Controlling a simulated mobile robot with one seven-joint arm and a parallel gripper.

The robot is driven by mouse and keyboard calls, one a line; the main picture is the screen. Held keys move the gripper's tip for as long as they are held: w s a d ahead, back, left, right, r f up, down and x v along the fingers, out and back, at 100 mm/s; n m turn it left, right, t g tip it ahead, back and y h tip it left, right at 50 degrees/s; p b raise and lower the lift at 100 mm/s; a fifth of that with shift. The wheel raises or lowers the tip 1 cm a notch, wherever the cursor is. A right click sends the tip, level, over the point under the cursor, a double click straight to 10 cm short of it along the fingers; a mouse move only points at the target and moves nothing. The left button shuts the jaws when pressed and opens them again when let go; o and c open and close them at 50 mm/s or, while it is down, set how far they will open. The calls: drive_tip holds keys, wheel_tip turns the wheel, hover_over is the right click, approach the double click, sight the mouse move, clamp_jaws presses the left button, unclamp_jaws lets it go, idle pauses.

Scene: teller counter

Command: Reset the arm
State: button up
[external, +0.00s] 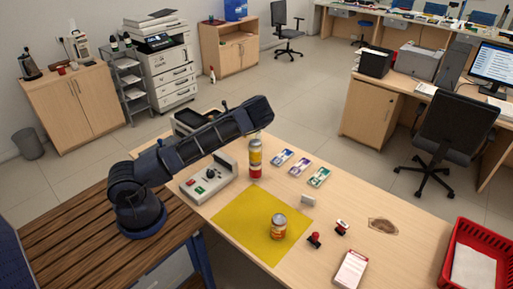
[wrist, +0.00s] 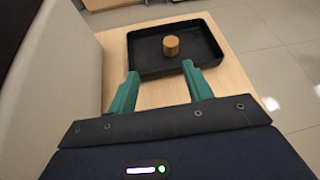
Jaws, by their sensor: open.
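My gripper (wrist: 161,72) shows in the wrist view with its two teal fingers spread apart and nothing between them. It is above the near edge of a black tray (wrist: 143,72). A short wooden-brown cylinder (wrist: 171,46) stands inside the tray, beyond the fingertips. In the external view my arm reaches up and to the right from its base over the counter (external: 345,209). The black tray (external: 180,128) shows partly behind the arm there. I cannot make out the gripper in that view.
On the counter are a grey device (external: 209,184), a yellow mat (external: 240,232) with a can (external: 278,227), a stacked yellow-and-red can (external: 255,160), several banknote-like bundles (external: 283,157), stamps (external: 315,240) and a notepad (external: 350,270). A red basket (external: 457,243) stands at right.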

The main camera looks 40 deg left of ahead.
drive_tip(key=s+d+r+n+h, duration=0.5)
drive_tip(key=s+d+r+n, duration=0.2)
drive_tip(key=s+d+r, duration=0.5)
drive_tip(key=s+d+r+n+h, duration=0.65)
drive_tip(key=s+d+r, duration=0.25)
drive_tip(key=s+r, duration=0.6)
drive_tip(key=s+d+r+n+t, duration=0.1)
drive_tip(key=s+d+r, duration=0.2)
drive_tip(key=s, duration=0.4)
drive_tip(key=s+d+r+n+t, duration=0.1)
drive_tip(key=s+d+r+n, duration=0.1)
drive_tip(key=s, duration=0.5)
drive_tip(key=s+d+r+n, duration=0.1)
drive_tip(key=s+d+r, duration=0.4)
drive_tip(key=s, duration=0.3)
drive_tip(key=shift+d+t+h, duration=0.4)
drive_tip(key=shift+d+h, duration=0.05)
drive_tip(key=shift+d, duration=0.1)
